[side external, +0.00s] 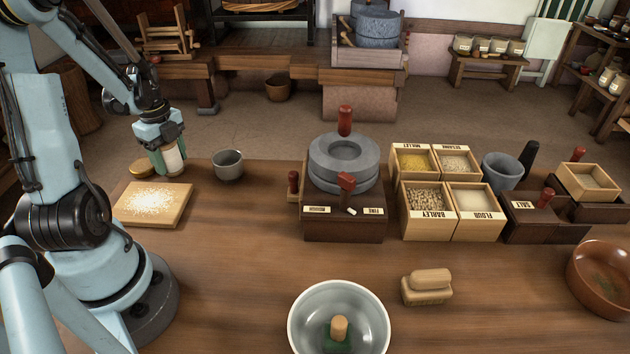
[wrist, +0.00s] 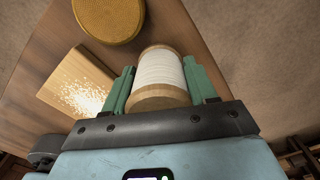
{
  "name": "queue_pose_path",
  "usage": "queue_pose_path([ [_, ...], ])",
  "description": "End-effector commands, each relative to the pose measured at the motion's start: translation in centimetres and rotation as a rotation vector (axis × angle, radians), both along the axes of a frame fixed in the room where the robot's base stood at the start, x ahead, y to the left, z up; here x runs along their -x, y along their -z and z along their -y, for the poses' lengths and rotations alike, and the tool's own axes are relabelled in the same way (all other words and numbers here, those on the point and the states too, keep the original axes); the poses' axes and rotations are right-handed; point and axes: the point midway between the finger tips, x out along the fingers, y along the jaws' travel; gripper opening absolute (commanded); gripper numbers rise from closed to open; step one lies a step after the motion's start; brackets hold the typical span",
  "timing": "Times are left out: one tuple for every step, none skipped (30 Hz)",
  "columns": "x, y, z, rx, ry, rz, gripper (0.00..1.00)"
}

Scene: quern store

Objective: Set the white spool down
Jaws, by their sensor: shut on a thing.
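The white spool (wrist: 160,70) has pale wooden ends and sits between the two green fingers of my gripper (wrist: 160,88) in the wrist view. In the side view the spool (side external: 174,158) is upright in my gripper (side external: 168,160), at the left of the table just beyond the wooden board. My gripper is shut on it. I cannot tell whether the spool's lower end touches the table (side external: 235,265).
A wooden board with pale grains (side external: 153,204) lies close in front. A round tan-topped thing (side external: 142,168) stands just left of the spool, and a grey cup (side external: 228,165) to its right. A stone quern (side external: 343,163) stands further right. The front left-middle of the table is clear.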

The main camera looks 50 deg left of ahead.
Motion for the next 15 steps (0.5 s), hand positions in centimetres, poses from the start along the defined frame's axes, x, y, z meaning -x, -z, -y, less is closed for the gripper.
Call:
queue_pose_path([
  [-0.01, 0.13, 0.0, 0.0, 0.0, 0.0, 0.26],
  [-0.02, 0.22, -0.02, 0.0, 0.0, 0.0, 0.26],
  [-0.02, 0.33, -0.02, 0.0, 0.0, 0.0, 0.26],
  [-0.02, 0.29, -0.02, 0.0, 0.0, 0.0, 0.61],
  [-0.02, 0.28, -0.02, 0.0, 0.0, 0.0, 0.66],
  [-0.02, 0.27, -0.02, 0.0, 0.0, 0.0, 0.72],
  [-0.02, 0.27, -0.01, 0.0, 0.0, 0.0, 0.76],
  [-0.02, 0.27, -0.01, 0.0, 0.0, 0.0, 0.81],
  [-0.02, 0.27, -0.01, 0.0, 0.0, 0.0, 0.82],
  [-0.02, 0.27, -0.01, 0.0, 0.0, 0.0, 0.82],
  [-0.01, 0.26, 0.0, 0.0, 0.0, 0.0, 0.82],
  [-0.01, 0.26, 0.0, 0.0, 0.0, 0.0, 0.82],
  [-0.01, 0.26, 0.0, 0.0, 0.0, 0.0, 0.82],
  [-0.01, 0.26, 0.0, 0.0, 0.0, 0.0, 0.82],
  [-0.01, 0.26, 0.0, 0.0, 0.0, 0.0, 0.82],
])
